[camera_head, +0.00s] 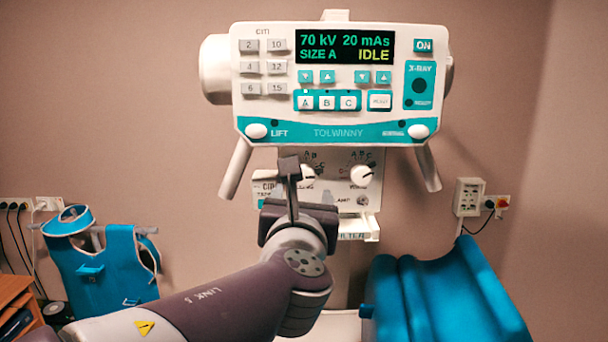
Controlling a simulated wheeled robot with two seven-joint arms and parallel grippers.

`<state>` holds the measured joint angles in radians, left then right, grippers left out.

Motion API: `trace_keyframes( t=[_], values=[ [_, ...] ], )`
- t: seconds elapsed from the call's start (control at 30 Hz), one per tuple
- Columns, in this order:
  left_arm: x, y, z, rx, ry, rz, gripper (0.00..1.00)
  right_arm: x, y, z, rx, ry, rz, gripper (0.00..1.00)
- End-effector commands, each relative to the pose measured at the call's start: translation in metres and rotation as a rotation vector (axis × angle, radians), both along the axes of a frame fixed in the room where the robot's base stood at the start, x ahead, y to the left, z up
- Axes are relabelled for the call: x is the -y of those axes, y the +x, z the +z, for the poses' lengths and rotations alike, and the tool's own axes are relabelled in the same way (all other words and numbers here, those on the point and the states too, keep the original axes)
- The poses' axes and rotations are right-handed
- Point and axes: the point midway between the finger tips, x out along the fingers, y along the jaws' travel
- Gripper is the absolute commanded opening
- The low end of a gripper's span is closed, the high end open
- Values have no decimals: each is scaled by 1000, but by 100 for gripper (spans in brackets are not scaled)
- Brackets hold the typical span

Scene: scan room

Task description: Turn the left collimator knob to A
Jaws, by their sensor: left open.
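The left collimator knob (308,173) is a white dial on the collimator panel (335,190), under the X-ray head. I cannot tell whether the fingers touch the knob. The gripper is open. The right collimator knob (361,175) is white, with its own A, B, C scale above it. My right gripper is not in view.
The control console (337,83) hangs above the collimator; its display (345,47) reads 70 kV, 20 mAs, SIZE A, IDLE. Handles (235,170) slope down on both sides. A blue apron (105,265) hangs at left. Blue padding (445,295) lies at right.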

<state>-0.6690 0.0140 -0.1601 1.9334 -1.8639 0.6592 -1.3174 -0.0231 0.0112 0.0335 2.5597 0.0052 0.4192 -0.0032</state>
Motion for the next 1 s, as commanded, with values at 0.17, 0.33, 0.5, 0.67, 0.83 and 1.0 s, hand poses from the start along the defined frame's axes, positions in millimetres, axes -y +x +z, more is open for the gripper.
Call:
trace_keyframes(
  t=[0.17,0.33,0.5,0.67,0.83,1.0],
  values=[
    [1,48,5,-4,1,3,64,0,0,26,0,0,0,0],
    [3,76,3,-4,-2,1,64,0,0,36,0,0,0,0],
    [3,86,0,-3,-3,0,64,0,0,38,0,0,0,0],
    [3,86,-1,-3,-4,-1,64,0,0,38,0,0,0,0],
    [3,86,-1,-3,-4,0,31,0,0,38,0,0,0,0],
    [3,86,-1,-3,-4,0,8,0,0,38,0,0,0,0]
  ],
)
